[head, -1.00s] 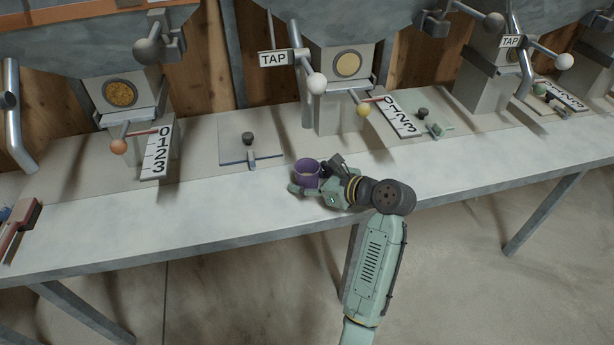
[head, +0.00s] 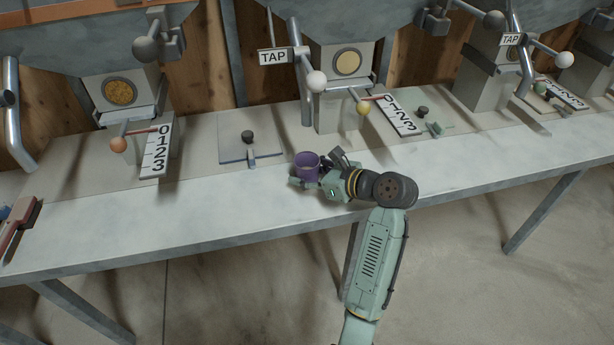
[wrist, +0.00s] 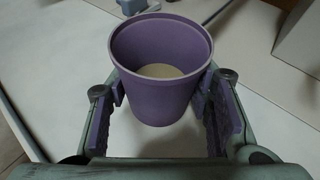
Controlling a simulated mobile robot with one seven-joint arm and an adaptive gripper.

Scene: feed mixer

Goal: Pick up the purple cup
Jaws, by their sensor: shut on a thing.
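The purple cup (head: 307,164) is upright at the middle of the bench in the head view. In the wrist view the cup (wrist: 161,88) fills the upper middle, and a pale, tan-coloured patch shows inside at its bottom. My gripper (head: 306,178) comes in from the right and is shut on the cup. In the wrist view its purple-padded fingers (wrist: 162,100) lie on either side of the cup's wall. I cannot tell clearly whether the cup's base touches the bench.
The bench top (head: 130,230) is clear in front and to the left. A red-brown object (head: 18,222) lies far left.

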